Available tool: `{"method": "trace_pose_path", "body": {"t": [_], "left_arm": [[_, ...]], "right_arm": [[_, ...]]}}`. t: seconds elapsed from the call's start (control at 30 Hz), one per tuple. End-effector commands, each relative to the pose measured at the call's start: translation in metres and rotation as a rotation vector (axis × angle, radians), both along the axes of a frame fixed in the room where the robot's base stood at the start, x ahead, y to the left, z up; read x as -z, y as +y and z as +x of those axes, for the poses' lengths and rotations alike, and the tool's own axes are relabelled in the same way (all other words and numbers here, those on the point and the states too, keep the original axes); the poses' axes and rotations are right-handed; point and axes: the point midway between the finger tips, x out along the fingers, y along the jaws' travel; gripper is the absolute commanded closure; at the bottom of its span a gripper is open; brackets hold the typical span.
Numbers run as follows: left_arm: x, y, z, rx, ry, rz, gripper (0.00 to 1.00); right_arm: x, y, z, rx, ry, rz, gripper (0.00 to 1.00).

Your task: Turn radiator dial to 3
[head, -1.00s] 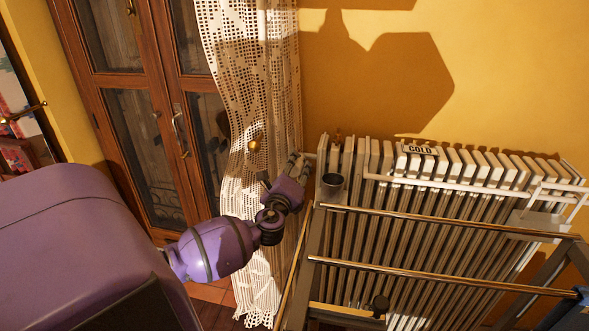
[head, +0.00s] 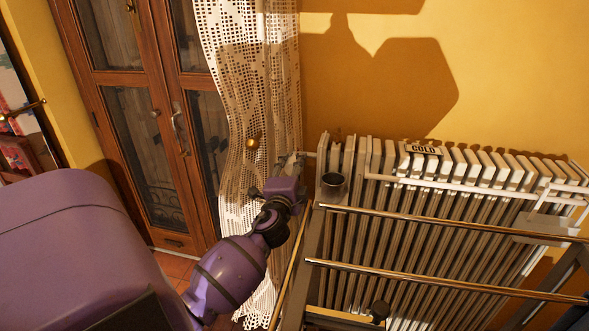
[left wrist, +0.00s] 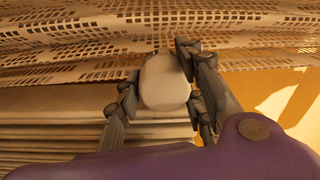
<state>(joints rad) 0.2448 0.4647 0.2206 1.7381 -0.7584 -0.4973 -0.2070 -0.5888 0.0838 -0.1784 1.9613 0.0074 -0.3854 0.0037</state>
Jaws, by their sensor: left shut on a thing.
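The radiator (head: 420,230) stands against the yellow wall in the head view. My left gripper (head: 290,160) is at its left end, beside the lace curtain. In the left wrist view my left gripper (left wrist: 160,88) has its fingers on either side of a pale, rounded knob, the radiator dial (left wrist: 166,82), and is shut on it. No numbers on the dial can be read. The dial is mostly hidden by the gripper in the head view. My right gripper is not in view.
A lace curtain (head: 240,90) hangs close behind my left gripper, by the wooden glazed doors (head: 135,120).

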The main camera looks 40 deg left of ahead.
Motion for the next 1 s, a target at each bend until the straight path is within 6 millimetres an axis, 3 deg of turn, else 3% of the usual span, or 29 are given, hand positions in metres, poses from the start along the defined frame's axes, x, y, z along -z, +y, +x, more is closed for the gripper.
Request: {"method": "trace_pose_path", "body": {"t": [0.03,0.4,0.87,0.9,1.0], "left_arm": [[0.0085,-0.0006,-0.0013,-0.002,-0.002,-0.032,0.9],[0.0081,-0.0021,-0.0005,-0.001,-0.061,-0.138,0.9],[0.0089,-0.003,-0.0003,0.001,-0.065,-0.149,0.9],[0.009,-0.003,-0.0002,0.001,-0.065,-0.149,0.62],[0.0086,-0.003,-0.0002,0.001,-0.065,-0.148,0.48]], "right_arm": [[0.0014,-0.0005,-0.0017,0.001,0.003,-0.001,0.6],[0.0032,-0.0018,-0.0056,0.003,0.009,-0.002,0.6],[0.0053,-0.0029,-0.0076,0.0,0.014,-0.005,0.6],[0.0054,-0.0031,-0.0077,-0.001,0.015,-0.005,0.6],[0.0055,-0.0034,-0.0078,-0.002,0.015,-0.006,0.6]]}}
